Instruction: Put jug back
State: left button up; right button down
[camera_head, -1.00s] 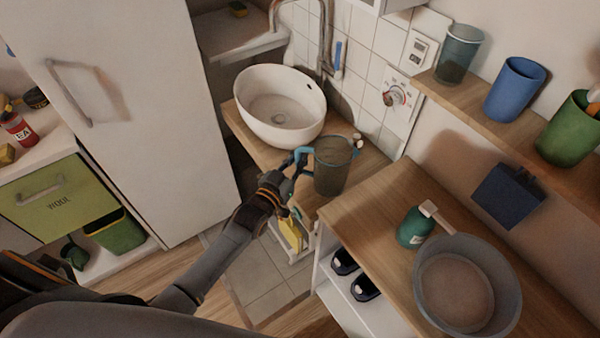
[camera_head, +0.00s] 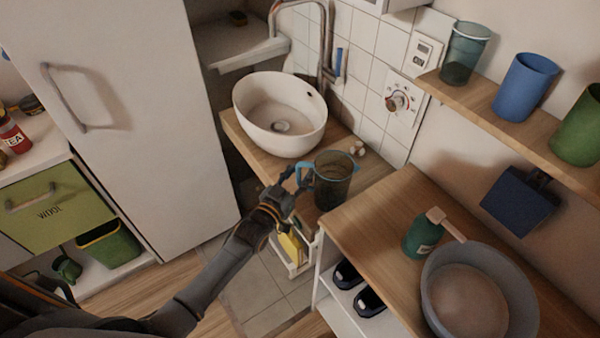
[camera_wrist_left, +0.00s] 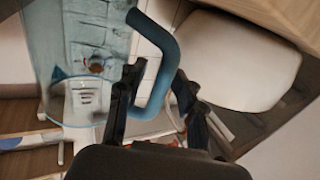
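The jug (camera_head: 333,185) is a see-through dark grey vessel with a blue handle (camera_head: 303,178). It is upright at the front edge of the sink counter, between the basin and the wooden worktop. I cannot tell whether its base touches anything. My left gripper (camera_head: 291,185) is at the handle, on the jug's left side. The clear jug body (camera_wrist_left: 90,45) is at the left there. My right gripper is out of view.
A white basin (camera_head: 281,110) sits behind the jug. The worktop (camera_head: 365,225) at right holds a green bottle (camera_head: 421,238) and a grey bowl (camera_head: 478,295). A shelf (camera_head: 500,105) above holds a glass-like cup (camera_head: 466,52), blue cup (camera_head: 524,88) and green cup (camera_head: 580,130).

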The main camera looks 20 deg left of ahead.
pick_arm(q)
jog(key=shift+r, duration=0.3)
jog(key=v, duration=1.2)
jog(key=shift+b, duration=0.3)
jog(key=shift+f, duration=0.1)
